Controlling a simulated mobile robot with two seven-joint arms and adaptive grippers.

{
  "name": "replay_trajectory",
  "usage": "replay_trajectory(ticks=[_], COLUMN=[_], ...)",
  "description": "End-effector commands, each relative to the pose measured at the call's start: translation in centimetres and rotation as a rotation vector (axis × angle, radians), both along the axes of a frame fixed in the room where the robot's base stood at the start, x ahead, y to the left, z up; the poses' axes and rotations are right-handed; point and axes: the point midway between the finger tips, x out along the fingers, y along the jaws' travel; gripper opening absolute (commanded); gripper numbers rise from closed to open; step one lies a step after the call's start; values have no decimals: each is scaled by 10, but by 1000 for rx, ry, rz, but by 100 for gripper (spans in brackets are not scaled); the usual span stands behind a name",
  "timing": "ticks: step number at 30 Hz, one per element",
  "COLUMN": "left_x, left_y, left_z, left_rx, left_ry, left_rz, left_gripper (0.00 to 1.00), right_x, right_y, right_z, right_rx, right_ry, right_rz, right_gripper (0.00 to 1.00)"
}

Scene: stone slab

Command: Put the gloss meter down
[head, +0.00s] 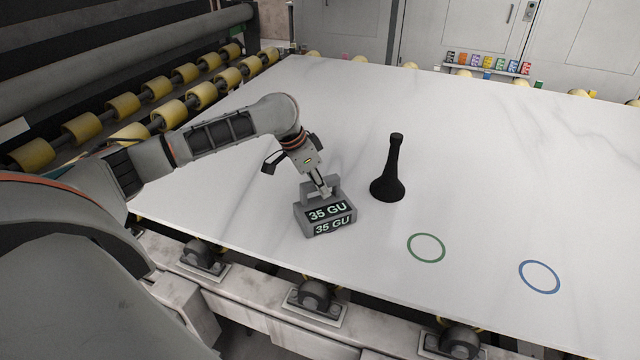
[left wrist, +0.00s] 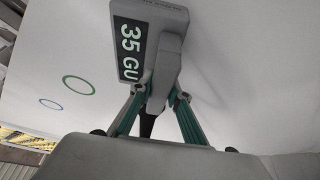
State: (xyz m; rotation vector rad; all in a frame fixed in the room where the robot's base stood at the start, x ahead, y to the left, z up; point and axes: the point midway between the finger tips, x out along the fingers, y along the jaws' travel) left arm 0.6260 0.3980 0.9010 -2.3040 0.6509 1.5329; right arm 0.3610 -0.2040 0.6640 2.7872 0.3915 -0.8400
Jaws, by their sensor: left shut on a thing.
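The gloss meter (head: 322,222) is a grey box with a handle on top and dark displays reading "35 GU". In the head view it is at the slab's near left part; whether it touches the slab I cannot tell. My left gripper (head: 324,192) is above it and shut on its handle. In the left wrist view the meter (left wrist: 134,42) shows at the top, its handle between the teal fingers of the gripper (left wrist: 160,98). My right gripper is in neither view.
The white veined slab (head: 500,170) has a black flared stand (head: 388,172) right of the meter. A green ring (head: 426,248) and a blue ring (head: 539,277) are marked on it, both empty. Yellow rollers (head: 172,112) line the left side. Small coloured blocks (head: 487,62) stand at the back.

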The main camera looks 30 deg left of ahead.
Motion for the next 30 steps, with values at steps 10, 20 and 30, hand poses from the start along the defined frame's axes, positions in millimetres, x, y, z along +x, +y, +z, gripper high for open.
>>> replay_trajectory(ticks=[10, 20, 30], left_x=[1, 1, 1], left_y=[0, 0, 1], left_z=[1, -2, -3], left_rx=[-1, -1, 2], left_ry=[-3, -1, -2], left_rz=[1, 0, -1], left_gripper=[0, 33, 33], right_x=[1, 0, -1], right_y=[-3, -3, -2], right_z=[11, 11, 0], right_rx=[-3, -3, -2], right_ry=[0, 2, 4], right_rz=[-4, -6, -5], right_gripper=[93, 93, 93])
